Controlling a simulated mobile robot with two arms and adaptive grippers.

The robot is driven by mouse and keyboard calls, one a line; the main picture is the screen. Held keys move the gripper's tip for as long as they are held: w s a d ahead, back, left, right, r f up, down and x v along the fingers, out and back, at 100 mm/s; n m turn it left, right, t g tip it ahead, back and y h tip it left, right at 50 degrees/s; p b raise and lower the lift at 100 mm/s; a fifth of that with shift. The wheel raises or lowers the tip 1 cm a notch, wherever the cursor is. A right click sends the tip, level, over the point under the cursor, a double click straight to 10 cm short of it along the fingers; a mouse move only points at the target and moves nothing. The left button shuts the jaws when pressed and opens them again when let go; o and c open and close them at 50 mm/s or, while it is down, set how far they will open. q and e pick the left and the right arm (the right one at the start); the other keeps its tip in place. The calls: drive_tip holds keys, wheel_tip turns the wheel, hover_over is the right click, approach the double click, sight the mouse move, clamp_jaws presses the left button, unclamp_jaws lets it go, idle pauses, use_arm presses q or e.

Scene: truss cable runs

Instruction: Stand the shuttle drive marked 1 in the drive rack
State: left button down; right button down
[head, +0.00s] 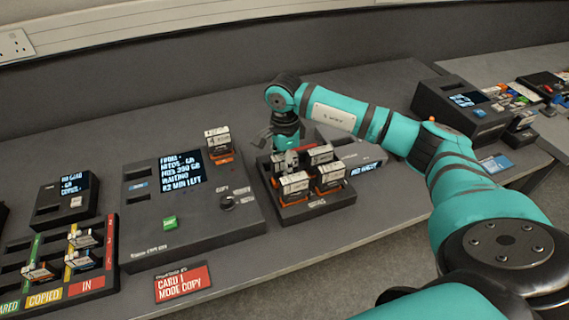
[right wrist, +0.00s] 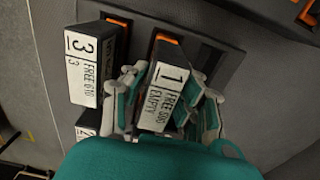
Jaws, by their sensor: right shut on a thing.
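My right gripper (head: 287,154) is over the back left of the dark drive rack (head: 312,211). The drive lines up with an orange-edged slot in the rack, beside the drive marked 3 (right wrist: 84,72). I cannot tell whether it is fully seated. A drive with a 2 on its label (right wrist: 87,131) is partly hidden by my gripper. My left gripper is not in view.
A copy console (head: 140,226) with a lit screen stands left of the rack, with a drive marked 4 (head: 218,143) upright in it. A red card (head: 183,283) reads "card 1 mode copy". A coloured tray (head: 92,285) is at the far left.

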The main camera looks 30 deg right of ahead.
drive_tip(key=shift+f, duration=0.4)
drive_tip(key=c, duration=0.6)
unclamp_jaws()
drive_tip(key=shift+r+p, duration=2.05)
drive_tip(key=shift+r, duration=1.75)
